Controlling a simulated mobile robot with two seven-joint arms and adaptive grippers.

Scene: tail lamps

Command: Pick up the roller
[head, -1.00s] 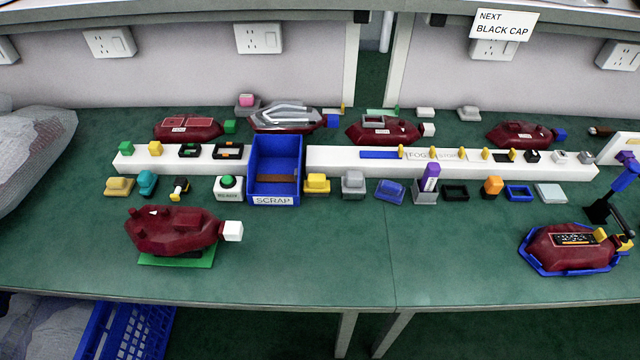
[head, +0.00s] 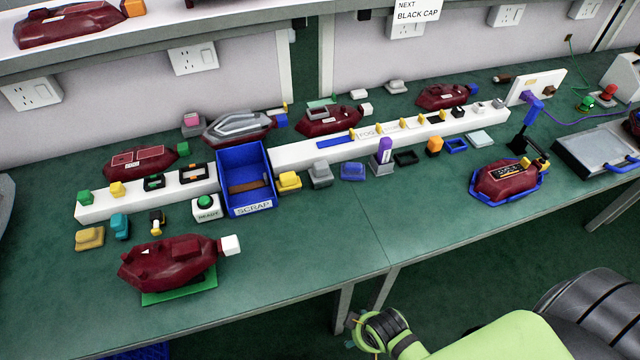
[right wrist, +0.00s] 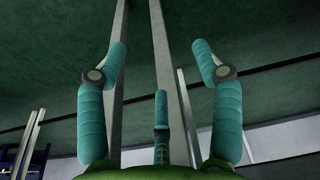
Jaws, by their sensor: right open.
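I cannot tell for sure which thing is the roller. A dark tool with a brown handle (head: 503,79) lies at the back right. My right gripper (right wrist: 160,47) is open and empty in the right wrist view, its teal fingers apart below the bench, with bench legs beyond. In the head view my right arm comes in at the lower right, off the bench's front edge. My left gripper is out of view.
A blue scrap bin (head: 245,180) interrupts the white rail (head: 290,157). Another red lamp (head: 505,181) sits in a blue holder at the right, near a grey tray (head: 597,150). The front middle of the bench (head: 330,235) is clear. A shelf (head: 140,45) overhangs the back left.

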